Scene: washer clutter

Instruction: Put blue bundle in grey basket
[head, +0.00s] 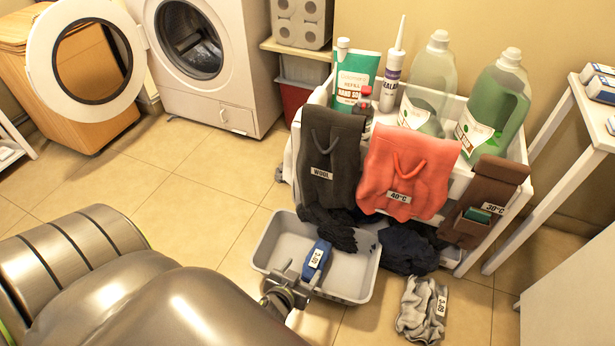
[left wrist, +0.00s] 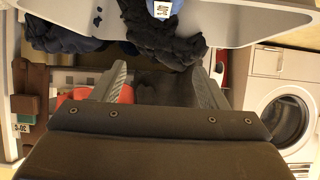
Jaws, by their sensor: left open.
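The grey basket (head: 263,247) stands on the floor at the centre of the head view; its wall also shows in the left wrist view (left wrist: 235,28). A blue bundle (head: 319,254) with a white tag lies inside it. Part of the bundle shows at the top edge of the left wrist view (left wrist: 176,6). My left gripper (head: 298,276) is open at the basket's near side, close to the blue bundle; its two fingers (left wrist: 160,88) have nothing between them in the left wrist view. My right gripper is not in view.
Black cloth (head: 330,228) hangs over the basket's back edge. A dark navy bundle (head: 407,250) lies right of it, and a grey cloth (head: 422,308) lies on the floor. Behind stands a white cart (head: 452,176) with bottles and hanging pouches. A washer (head: 245,60) stands at the back left, door open.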

